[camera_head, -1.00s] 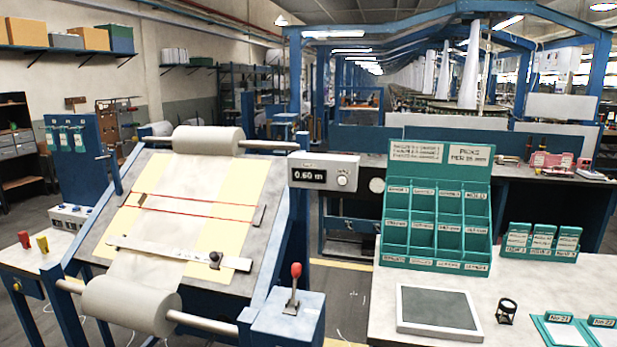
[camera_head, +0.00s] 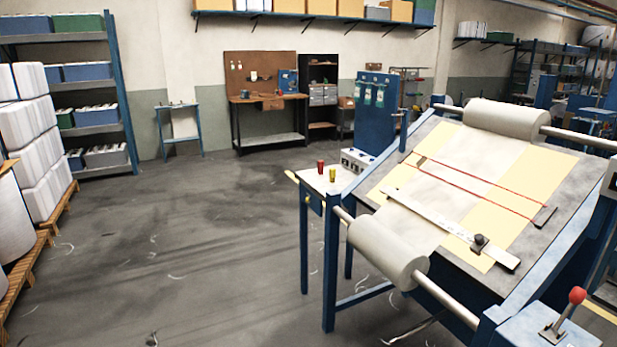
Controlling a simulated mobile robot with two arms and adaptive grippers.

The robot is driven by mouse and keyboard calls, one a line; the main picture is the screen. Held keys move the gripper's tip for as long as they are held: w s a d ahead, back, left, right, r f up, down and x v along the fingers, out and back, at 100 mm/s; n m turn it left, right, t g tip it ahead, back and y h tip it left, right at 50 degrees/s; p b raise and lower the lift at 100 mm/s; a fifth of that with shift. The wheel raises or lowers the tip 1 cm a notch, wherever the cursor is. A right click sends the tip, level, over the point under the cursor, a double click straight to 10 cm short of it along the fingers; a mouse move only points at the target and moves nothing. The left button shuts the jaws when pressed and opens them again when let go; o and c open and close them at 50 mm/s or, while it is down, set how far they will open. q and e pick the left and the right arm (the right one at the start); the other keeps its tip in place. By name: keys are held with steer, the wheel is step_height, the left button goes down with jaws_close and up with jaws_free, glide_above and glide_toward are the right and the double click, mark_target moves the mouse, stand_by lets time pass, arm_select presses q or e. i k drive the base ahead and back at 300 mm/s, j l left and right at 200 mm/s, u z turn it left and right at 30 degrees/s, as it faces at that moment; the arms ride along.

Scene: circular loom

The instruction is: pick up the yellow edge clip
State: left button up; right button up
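The yellow edge clip (camera_head: 332,174) stands upright on the small side table (camera_head: 318,185) at the left of the inspection frame. A red clip (camera_head: 320,167) stands just to its left and slightly behind it. Neither of my grippers shows in the head view, so nothing can be told of their hold.
The sloped inspection frame (camera_head: 437,154) with fabric rolls fills the right, with a red-knobbed lever (camera_head: 576,296) at its front. A grey control box (camera_head: 357,160) sits behind the clips. Open floor (camera_head: 190,240) lies left of the table. Wrapped stacks on pallets (camera_head: 35,140) stand far left.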

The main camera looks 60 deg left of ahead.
mark_target(333, 171)
steer(key=i+j+u, duration=0.1)
steer(key=u, duration=0.35)
steer(key=i+j+u, duration=0.15)
steer(key=u, duration=0.3)
steer(key=i+u, duration=0.1)
steer(key=u, duration=0.3)
steer(key=i+u, duration=0.15)
steer(key=u, duration=0.3)
steer(key=i+l, duration=0.15)
steer(key=i, duration=0.4)
